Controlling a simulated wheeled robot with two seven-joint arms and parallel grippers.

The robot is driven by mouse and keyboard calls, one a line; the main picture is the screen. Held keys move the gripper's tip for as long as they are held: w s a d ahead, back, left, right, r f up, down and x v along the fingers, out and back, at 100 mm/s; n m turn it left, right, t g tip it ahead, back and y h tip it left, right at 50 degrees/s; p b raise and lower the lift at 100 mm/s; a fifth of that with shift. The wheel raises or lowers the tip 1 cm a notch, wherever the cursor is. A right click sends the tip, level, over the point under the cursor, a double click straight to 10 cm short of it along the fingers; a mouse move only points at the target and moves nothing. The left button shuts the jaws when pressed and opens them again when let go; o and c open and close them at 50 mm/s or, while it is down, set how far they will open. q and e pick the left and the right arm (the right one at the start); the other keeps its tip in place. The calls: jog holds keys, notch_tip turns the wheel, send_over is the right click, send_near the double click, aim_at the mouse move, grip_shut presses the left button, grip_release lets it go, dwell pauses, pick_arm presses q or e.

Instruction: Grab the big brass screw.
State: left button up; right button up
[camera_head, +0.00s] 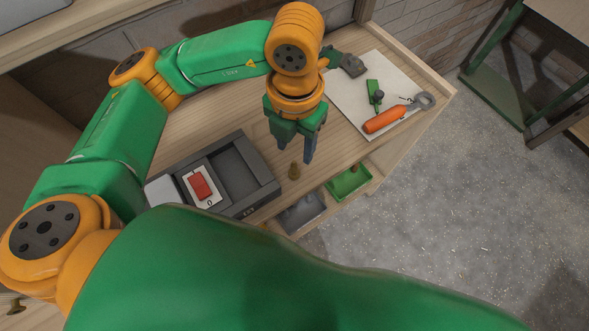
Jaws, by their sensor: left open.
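The big brass screw (294,171) appears as a small upright brass piece on the wooden bench, near its front edge and right of a dark grey box. My left gripper (297,150) points down just above and behind the screw in the picture. Its jaws are open with nothing between them. The screw looks clear of the fingers, but the height gap is hard to judge. My right gripper is not in view.
The grey box (262,184) with a red switch (201,186) stands left of the screw. A green bin (345,187) and a grey bin (302,213) sit at the bench's front edge. An orange-handled wrench (385,119) lies on a white sheet (395,78).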

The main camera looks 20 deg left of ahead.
aim_at(293, 163)
pick_arm(q)
jog(key=f, duration=0.3)
jog(key=f+p, duration=0.1)
jog(key=f, duration=0.4)
jog(key=shift+w+a+f+p, duration=0.25)
jog(key=shift+f+p, duration=0.1)
jog(key=shift+p, duration=0.05)
jog(key=shift+w+f, duration=0.1)
jog(key=shift+f, duration=0.1)
grip_shut()
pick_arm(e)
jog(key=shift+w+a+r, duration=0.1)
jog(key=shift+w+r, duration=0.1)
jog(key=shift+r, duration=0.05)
